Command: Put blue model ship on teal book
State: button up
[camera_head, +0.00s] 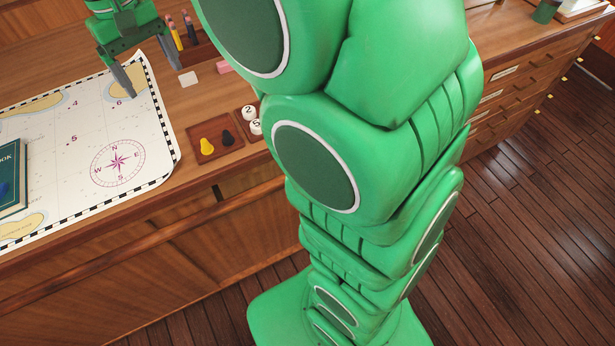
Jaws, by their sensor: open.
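The teal book (15,167) lies on the chart at the left edge and is cut off by the picture's side. A small dark blue shape (4,190) shows on its cover at the very edge. It may be part of the blue model ship, but too little shows to tell. My gripper (150,78) is at the upper left, over the chart's far right corner, to the right of and beyond the book. Its two grey fingers point down and are spread apart, with nothing between them.
A tray with yellow and black pawns (215,142), numbered tokens (252,118), a white block (188,79), a pink block (224,66) and a pencil holder (200,50) stand right of the chart (75,200). My green arm hides the middle. Open wooden floor (530,190) lies at right.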

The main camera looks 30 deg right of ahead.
jog(key=s+d+f+m, duration=0.1)
jog(key=s+d+f, duration=0.2)
jog(key=s, duration=0.6)
jog(key=s+d+f+m, duration=0.1)
jog(key=s+d+f, duration=0.1)
jog(key=s+d, duration=0.5)
jog(key=s+d+f+m+g, duration=0.1)
jog(key=s+d+f, duration=0.2)
jog(key=s, duration=0.9)
jog(key=d, duration=0.2)
jog(key=shift+s+d+f, duration=0.15)
jog(key=shift+d+f, duration=0.15)
jog(key=shift+d, duration=0.1)
